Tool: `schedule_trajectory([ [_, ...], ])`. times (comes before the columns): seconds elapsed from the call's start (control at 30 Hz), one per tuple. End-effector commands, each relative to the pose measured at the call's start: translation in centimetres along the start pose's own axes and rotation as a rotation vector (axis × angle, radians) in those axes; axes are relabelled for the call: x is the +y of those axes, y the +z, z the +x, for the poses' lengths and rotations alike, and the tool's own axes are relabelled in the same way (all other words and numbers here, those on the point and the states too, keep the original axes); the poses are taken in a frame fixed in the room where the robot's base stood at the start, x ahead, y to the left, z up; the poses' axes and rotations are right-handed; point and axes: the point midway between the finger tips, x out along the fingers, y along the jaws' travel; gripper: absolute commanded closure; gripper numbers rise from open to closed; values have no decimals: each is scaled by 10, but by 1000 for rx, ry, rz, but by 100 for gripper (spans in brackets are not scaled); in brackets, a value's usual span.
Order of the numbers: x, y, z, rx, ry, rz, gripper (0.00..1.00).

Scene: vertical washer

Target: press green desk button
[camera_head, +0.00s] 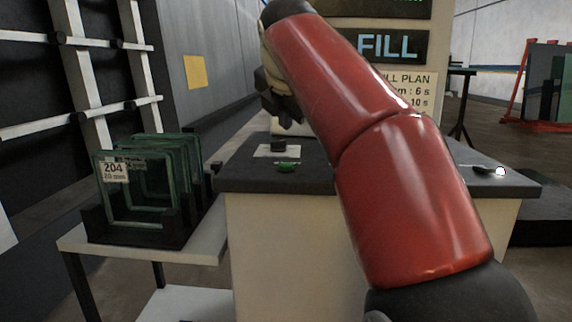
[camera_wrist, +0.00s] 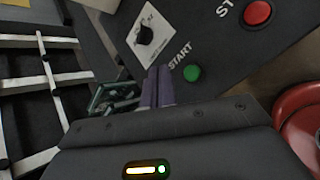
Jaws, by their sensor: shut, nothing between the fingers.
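The green desk button (camera_head: 288,167) sits near the front left of the dark desk top (camera_head: 240,180). In the wrist view the green button (camera_wrist: 192,73) lies beside the word START. My gripper (camera_wrist: 159,72) is shut and empty, its fingertips showing just left of the green button. In the head view my gripper (camera_head: 284,112) hangs above the desk, above the button and apart from it. My red arm hides the middle of the desk. The exact height of the fingertips over the desk is hard to tell.
A black knob (camera_wrist: 144,35) on a white plate and a red button (camera_wrist: 257,13) are on the same desk. A rack of glass panes (camera_head: 140,185) stands on a table at left. A FILL sign (camera_head: 388,46) rises behind the desk.

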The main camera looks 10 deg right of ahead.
Motion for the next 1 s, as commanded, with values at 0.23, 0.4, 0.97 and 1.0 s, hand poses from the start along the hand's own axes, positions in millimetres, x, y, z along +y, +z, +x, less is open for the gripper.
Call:
schedule_trajectory([
  [0.23, -20, -20, 27, 0, 0, 0, 100],
  [0.4, -27, -26, 36, 0, -1, 0, 100],
  [0.97, -28, -28, 39, 0, 0, 0, 100],
  [1.0, -28, -28, 39, 0, 0, 0, 100],
])
